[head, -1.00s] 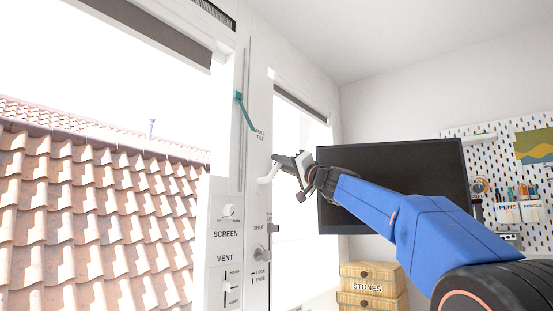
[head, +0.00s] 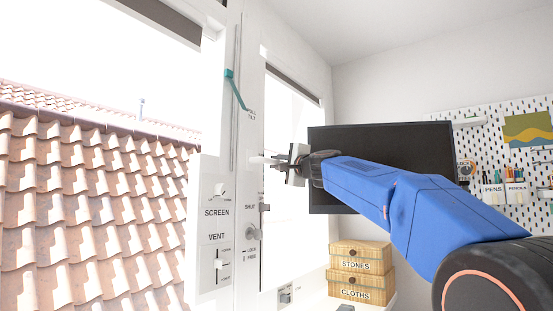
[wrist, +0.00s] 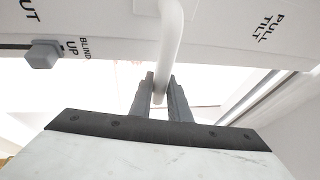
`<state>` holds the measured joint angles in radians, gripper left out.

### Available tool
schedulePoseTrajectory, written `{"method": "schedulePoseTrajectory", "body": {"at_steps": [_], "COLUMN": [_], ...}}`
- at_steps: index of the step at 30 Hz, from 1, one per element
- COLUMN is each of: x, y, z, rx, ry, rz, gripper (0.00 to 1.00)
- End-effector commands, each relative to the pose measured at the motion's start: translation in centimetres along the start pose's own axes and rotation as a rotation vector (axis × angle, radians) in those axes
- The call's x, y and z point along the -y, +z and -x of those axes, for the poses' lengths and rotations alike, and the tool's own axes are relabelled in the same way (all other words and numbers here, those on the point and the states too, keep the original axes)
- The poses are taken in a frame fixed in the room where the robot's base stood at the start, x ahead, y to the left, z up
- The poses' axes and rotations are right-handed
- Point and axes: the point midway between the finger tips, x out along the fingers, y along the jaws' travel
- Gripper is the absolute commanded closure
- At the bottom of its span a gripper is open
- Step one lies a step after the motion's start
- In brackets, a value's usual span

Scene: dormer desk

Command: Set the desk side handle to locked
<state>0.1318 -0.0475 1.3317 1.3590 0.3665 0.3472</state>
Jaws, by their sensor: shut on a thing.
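A white handle (head: 257,160) sticks out from the white window post in the head view, between the PULL TILT and SHUT labels. In the wrist view the handle (wrist: 171,35) is a smooth white bar that runs down between my fingers. My gripper (head: 283,161) is shut on its free end; its fingertips (wrist: 161,86) sit on both sides of the bar. The handle looks about level in the head view. The gripped end is partly hidden by the fingers. A grey round knob (head: 253,234) sits lower on the post beside LOCK and FREE labels.
A teal lever (head: 235,90) is above on the post. SCREEN and VENT controls (head: 218,262) are at lower left. A grey BLIND UP knob (wrist: 43,54) is near the handle. A dark monitor (head: 380,140) stands behind my arm, with labelled boxes (head: 360,258) below.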

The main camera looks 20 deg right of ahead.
Motion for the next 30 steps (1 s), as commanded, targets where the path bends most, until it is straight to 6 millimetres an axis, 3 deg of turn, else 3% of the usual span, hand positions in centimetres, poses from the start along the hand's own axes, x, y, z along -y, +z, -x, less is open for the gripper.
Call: {"method": "schedulePoseTrajectory", "body": {"at_steps": [30], "x": [-5.9], "y": [1.4], "z": [1.8], "rx": [-0.136], "ry": [0.264], "rz": [-0.633], "gripper": [1.0]}}
